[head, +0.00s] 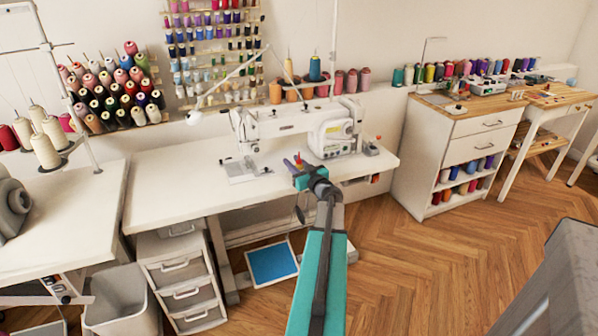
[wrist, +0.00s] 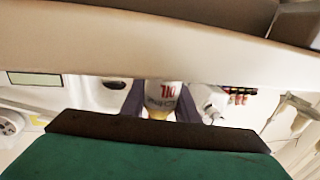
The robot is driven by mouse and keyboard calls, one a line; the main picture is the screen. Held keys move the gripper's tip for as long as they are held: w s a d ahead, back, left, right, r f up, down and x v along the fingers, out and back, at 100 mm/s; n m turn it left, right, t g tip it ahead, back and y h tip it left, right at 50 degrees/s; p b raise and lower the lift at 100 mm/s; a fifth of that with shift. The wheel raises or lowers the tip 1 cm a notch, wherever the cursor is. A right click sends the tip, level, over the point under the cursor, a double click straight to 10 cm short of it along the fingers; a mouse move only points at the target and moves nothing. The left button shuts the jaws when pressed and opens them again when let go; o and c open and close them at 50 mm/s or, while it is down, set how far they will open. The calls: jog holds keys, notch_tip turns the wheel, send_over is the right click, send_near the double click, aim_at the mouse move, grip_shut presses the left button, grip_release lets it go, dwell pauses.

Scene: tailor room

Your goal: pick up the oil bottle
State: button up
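In the wrist view the oil bottle (wrist: 163,93) is a small pale bottle with red "OIL" lettering and a yellowish end towards the camera. The two dark purple fingers of my gripper (wrist: 162,105) flank it closely, one on each side. I cannot tell whether they press on it. Part of the bottle is hidden behind a pale bar across the picture. In the head view my gripper (head: 298,163) is over the front of the white sewing table (head: 165,185), left of the machine's right end. A small reddish tip shows between the fingers.
The white sewing machine (head: 335,128) stands just behind my gripper. A lamp arm (head: 225,85) reaches over the table at its left. A drawer unit (head: 182,280) and a bin (head: 120,300) stand at the lower left. A wooden-topped cabinet (head: 455,150) stands to the right, with open floor before it.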

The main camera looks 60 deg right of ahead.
jog(key=shift+r, duration=0.1)
jog(key=shift+c, duration=0.5)
jog(key=shift+r, duration=0.75)
notch_tip(320, 180, up, 2)
jog(key=shift+r+p, duration=0.1)
jog(key=shift+p, duration=0.2)
jog(key=s+a+r, duration=0.1)
jog(key=s, duration=1.5)
jog(key=shift+a, duration=0.4)
jog(key=shift+w, duration=0.1)
